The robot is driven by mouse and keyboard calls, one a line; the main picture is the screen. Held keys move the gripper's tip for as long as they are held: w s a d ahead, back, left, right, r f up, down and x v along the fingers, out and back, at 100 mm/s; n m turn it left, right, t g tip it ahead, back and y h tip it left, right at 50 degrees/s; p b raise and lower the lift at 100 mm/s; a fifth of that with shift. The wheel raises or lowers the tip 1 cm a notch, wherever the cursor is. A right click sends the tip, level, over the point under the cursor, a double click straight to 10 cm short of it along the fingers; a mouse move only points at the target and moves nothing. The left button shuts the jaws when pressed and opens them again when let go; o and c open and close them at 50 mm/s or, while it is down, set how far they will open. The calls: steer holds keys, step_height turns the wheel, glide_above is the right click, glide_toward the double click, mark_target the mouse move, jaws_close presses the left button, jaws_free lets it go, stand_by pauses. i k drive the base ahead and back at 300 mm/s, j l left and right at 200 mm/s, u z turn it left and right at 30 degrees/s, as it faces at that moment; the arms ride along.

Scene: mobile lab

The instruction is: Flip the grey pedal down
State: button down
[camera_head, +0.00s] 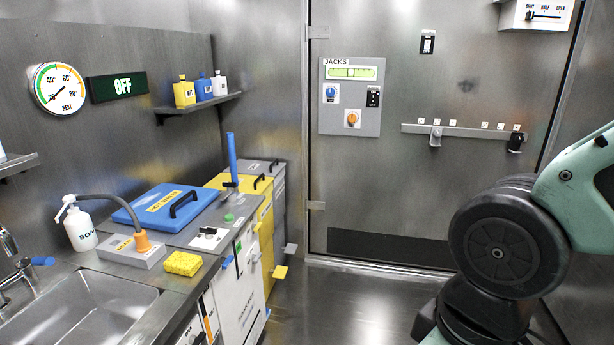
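A small grey pedal (290,249) sticks out to the right from the low front of the grey bin (279,200), at the far end of the counter row. It looks roughly level, but it is too small to tell its exact tilt. The grey bin's lid (262,167) is shut and has a black handle. A yellow pedal (280,271) sits just nearer, at the yellow bin (266,222). My gripper is out of view; only part of my arm shows at the right, well apart from the pedals.
The floor (345,300) between the bins and my arm is clear. A closed metal door (400,190) with a control panel (350,97) stands behind.

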mark_target(290, 248)
steer(key=i+z, duration=0.15)
steer(key=i, duration=1.85)
steer(key=i+l+u, duration=0.2)
steer(key=i+u, duration=0.3)
steer(key=i, duration=0.2)
steer(key=i+l+u, duration=0.5)
steer(key=i, duration=0.15)
steer(key=i+l+u, duration=0.5)
steer(key=i+l, duration=0.1)
steer(key=l, duration=0.05)
